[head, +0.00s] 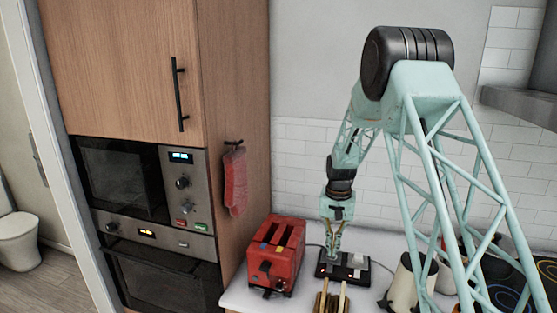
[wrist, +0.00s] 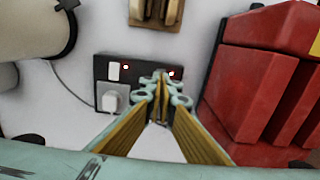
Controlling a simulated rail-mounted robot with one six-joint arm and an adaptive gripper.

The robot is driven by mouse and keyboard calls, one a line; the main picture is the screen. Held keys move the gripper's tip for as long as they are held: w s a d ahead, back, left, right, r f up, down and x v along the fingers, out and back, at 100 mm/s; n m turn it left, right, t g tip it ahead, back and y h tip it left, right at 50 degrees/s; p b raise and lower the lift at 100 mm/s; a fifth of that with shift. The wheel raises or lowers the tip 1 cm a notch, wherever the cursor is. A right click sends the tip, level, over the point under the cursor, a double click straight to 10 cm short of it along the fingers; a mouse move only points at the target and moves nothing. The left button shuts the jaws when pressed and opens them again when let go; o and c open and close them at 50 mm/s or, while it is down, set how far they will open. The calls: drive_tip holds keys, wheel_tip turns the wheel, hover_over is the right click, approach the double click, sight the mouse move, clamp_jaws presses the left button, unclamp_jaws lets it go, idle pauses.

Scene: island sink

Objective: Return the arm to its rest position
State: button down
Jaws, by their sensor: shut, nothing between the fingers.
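My gripper (head: 335,252) is at the end of my mint-green arm, pointing down over a dark socket block (head: 355,272) on the white counter. The fingers are shut and empty. In the wrist view, my gripper (wrist: 160,82) covers part of the socket block (wrist: 133,70), close to its right-hand switch. Whether the fingertips touch it, I cannot tell. Two small red lights show on the block, and a white plug (wrist: 113,101) sits in its left socket. My arm is bent, reaching down to the counter.
A red toaster (head: 276,254) stands just left of my gripper; in the wrist view it fills the right side. A wooden object (head: 330,303) lies in front. A cream container (head: 407,280) stands to the right. A tall oven cabinet (head: 232,90) stands left. Air above the counter is open.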

drive_tip(key=s+r+n+t+b, duration=0.15)
drive_tip(key=s+r+b, duration=0.45)
drive_tip(key=s+r, duration=1.8)
drive_tip(key=s+n+t+b, duration=0.1)
drive_tip(key=s+b, duration=0.6)
drive_tip(key=s, duration=2.8)
drive_tip(key=shift+f+n+t, duration=0.35)
drive_tip(key=shift+f+t, duration=0.05)
drive_tip(key=shift+t, duration=0.25)
